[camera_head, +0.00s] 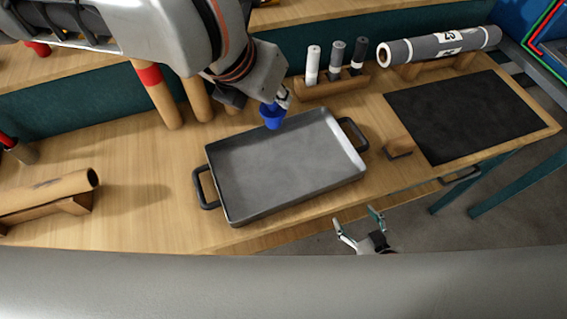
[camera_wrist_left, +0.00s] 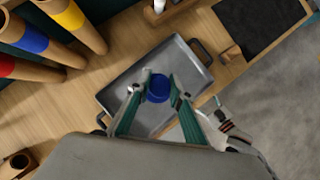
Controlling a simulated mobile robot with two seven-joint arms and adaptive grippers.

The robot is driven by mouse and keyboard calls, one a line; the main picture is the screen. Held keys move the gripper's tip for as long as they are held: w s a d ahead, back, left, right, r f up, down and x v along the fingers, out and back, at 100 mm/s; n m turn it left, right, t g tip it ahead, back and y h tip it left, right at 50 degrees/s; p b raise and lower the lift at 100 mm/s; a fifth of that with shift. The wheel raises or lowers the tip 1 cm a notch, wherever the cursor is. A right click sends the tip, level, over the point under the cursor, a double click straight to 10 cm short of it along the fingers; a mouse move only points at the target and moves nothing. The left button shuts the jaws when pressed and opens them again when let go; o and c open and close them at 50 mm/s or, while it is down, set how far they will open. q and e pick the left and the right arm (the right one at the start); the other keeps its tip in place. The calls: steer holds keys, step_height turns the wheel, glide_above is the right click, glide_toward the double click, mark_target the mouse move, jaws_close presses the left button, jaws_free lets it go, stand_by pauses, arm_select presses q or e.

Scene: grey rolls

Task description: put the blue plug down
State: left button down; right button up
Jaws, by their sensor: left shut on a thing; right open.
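The blue plug (camera_head: 272,115) is held in the air by my left gripper (camera_head: 280,101), over the back edge of the grey metal tray (camera_head: 232,218) in the head view. In the left wrist view the blue plug (camera_wrist_left: 158,88) sits between the fingertips of my left gripper (camera_wrist_left: 157,84), with the tray (camera_wrist_left: 116,84) behind it. The left gripper is shut on the plug. My right gripper (camera_head: 359,222) is open and empty, in front of the table's front edge, right of the tray's near side.
A rack with small rolls (camera_head: 335,65) stands behind the tray. A large grey roll (camera_head: 440,46) lies at the back right, near a black mat (camera_head: 465,115). A brown tube (camera_head: 48,192) lies at left. Upright tubes (camera_head: 160,92) stand behind. Bare wood (camera_head: 150,215) shows left of the tray.

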arm_select(q)
steer(key=r+m, duration=0.1)
steer(key=d+m+h, duration=0.1)
steer(key=shift+r+m+g, duration=0.35)
steer(key=shift+m+g, duration=0.05)
steer(key=shift+w+d+r+m+g+h+b, duration=0.1)
steer(key=shift+d+r+m+g+h+b, duration=0.2)
steer(key=shift+r+m, duration=0.35)
steer(key=shift+d+r+m+g+h+b, duration=0.15)
steer(key=shift+r+m+g+h, duration=0.2)
steer(key=shift+m, duration=0.4)
steer(key=b, duration=0.3)
glide_above(283, 164)
step_height(283, 164, down, 15)
step_height(283, 164, down, 5)
steer(key=shift+r+b, duration=0.15)
steer(key=shift+b, duration=0.7)
steer(key=c, duration=1.8)
jaws_free()
